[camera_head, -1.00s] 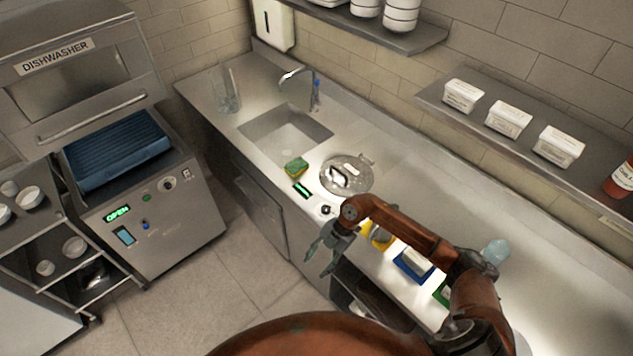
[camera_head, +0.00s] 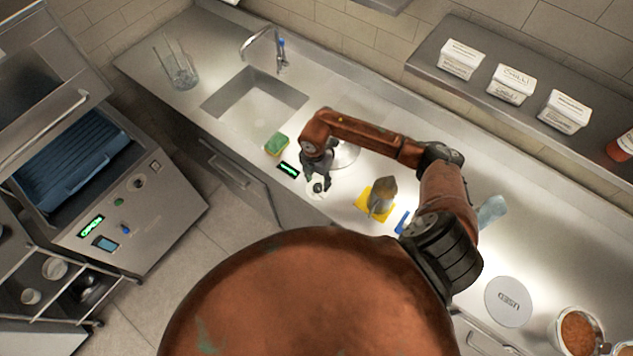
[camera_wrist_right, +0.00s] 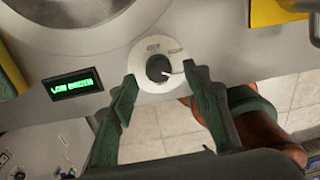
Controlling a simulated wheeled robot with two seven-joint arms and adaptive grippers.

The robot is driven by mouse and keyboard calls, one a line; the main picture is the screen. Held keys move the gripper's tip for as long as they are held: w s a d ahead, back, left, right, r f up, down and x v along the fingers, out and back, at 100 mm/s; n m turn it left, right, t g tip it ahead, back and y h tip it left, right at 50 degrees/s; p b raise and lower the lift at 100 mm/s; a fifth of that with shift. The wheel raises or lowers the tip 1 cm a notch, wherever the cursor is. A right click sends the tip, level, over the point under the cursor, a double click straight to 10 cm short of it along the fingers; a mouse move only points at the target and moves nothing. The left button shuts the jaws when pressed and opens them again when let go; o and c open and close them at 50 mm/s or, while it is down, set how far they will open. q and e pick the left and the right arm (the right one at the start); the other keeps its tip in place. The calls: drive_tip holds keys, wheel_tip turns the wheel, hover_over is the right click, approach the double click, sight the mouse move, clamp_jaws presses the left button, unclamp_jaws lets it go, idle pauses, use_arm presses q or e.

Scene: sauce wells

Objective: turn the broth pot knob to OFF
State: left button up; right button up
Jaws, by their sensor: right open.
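The broth pot knob is a small black knob (camera_wrist_right: 159,68) on a round white dial (camera_wrist_right: 155,60) set in the steel counter. In the right wrist view its white pointer aims to the right, and the dial's lettering is small and blurred. The knob also shows in the head view (camera_head: 317,188). My right gripper (camera_wrist_right: 162,88) is open, with one finger on each side of the dial's near part; I cannot tell whether it touches. A small display (camera_wrist_right: 72,92) beside the dial glows green, apparently reading LOW BROTH. The pot lid (camera_head: 345,154) is partly hidden behind my arm. My left gripper is not in view.
A green and yellow sponge (camera_head: 277,144) lies left of the knob, near the sink (camera_head: 255,103). A yellow mat (camera_head: 363,205) with a scoop-like thing (camera_head: 382,193) is to the right.

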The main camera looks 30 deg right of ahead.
sight(318, 186)
drive_tip(key=shift+w+f, duration=0.2)
drive_tip(key=shift+f, duration=0.95)
drive_tip(key=shift+s+f, duration=0.2)
drive_tip(key=shift+f, duration=0.2)
drive_tip(key=shift+w, duration=0.1)
drive_tip(key=shift+c, duration=0.2)
drive_tip(key=c, duration=1.1)
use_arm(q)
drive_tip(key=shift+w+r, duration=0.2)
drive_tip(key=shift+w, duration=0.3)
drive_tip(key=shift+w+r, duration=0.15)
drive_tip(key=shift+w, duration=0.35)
